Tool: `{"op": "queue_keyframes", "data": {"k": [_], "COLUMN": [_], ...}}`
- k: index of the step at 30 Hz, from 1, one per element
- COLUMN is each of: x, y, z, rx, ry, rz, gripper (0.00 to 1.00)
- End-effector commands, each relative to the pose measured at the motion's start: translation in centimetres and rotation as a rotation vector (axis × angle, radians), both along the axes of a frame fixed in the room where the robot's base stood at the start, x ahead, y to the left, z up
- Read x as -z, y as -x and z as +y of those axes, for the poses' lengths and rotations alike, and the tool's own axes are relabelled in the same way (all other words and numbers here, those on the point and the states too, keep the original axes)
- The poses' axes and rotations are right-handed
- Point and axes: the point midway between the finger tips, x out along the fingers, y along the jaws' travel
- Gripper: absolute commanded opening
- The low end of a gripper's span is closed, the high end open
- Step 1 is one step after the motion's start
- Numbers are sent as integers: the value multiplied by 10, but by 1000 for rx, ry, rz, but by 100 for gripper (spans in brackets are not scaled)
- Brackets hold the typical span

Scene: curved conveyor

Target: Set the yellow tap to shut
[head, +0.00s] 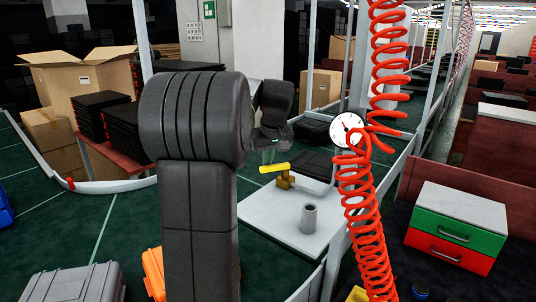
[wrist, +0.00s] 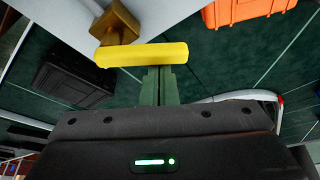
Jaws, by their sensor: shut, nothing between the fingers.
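The yellow tap lever (head: 275,168) sits on a brass valve body (head: 285,182) at the far left part of a white table. In the head view the lever points left from the body. In the wrist view the yellow lever (wrist: 142,54) lies crosswise just beyond the fingertips, with the brass body (wrist: 115,22) above it. My gripper (head: 268,158) is beside the lever. Its dark green fingers (wrist: 157,72) are together and empty. Whether the fingertips touch the lever I cannot tell. My arm hides part of the scene left of the tap.
A grey cup (head: 309,219) stands on the white table (head: 270,218) near the tap. A red coiled hose (head: 365,210) hangs right of it, near a round gauge (head: 347,130). A drawer unit (head: 457,228) stands at right. A orange case (wrist: 245,10) shows in the wrist view.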

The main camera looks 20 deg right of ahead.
Motion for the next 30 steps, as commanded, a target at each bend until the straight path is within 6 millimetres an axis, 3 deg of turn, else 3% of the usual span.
{"op": "queue_keyframes", "data": {"k": [10, 30], "x": [-1, 0], "y": [16, 30], "z": [2, 1], "rx": [-306, -297], "ry": [-1, 0], "rz": [1, 2], "gripper": [0, 0]}}
